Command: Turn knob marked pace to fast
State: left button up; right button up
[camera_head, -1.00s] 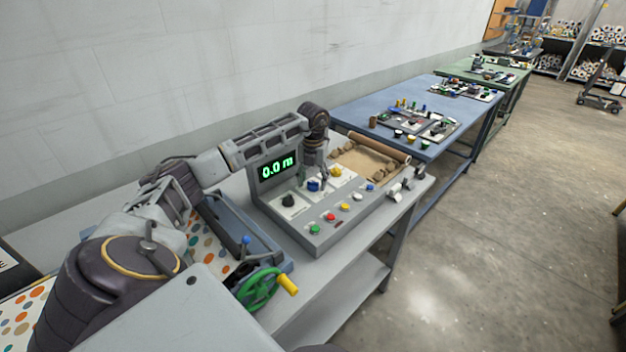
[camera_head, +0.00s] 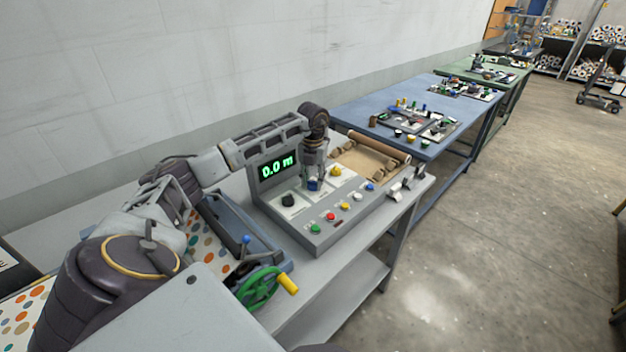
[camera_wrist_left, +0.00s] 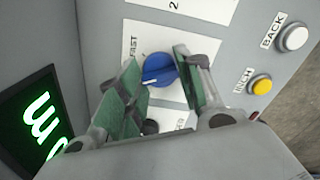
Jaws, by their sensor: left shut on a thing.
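The blue knob (camera_wrist_left: 158,70) sits on a white plate (camera_wrist_left: 172,40) marked FAST on one side in the left wrist view. A white pointer line shows on the knob. The rest of the plate's lettering is mostly hidden by a finger. My left gripper (camera_head: 314,186) reaches down over the grey control panel (camera_head: 325,236), and its green-padded fingers are shut on the blue knob from both sides. In the head view only a bit of the blue knob (camera_head: 312,184) shows between the fingers. My right gripper is not in view.
A black knob (camera_head: 289,200) and a yellow knob (camera_head: 336,171) flank the blue one. Several coloured buttons line the panel front. A green handwheel (camera_head: 259,288) is at the near left.

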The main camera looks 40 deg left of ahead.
pick_arm(q)
jog(key=shift+m, duration=0.3)
jog(key=m, duration=0.2)
jog(key=shift+m, duration=1.7)
jog(key=m, duration=0.3)
jog(key=shift+m, duration=1.4)
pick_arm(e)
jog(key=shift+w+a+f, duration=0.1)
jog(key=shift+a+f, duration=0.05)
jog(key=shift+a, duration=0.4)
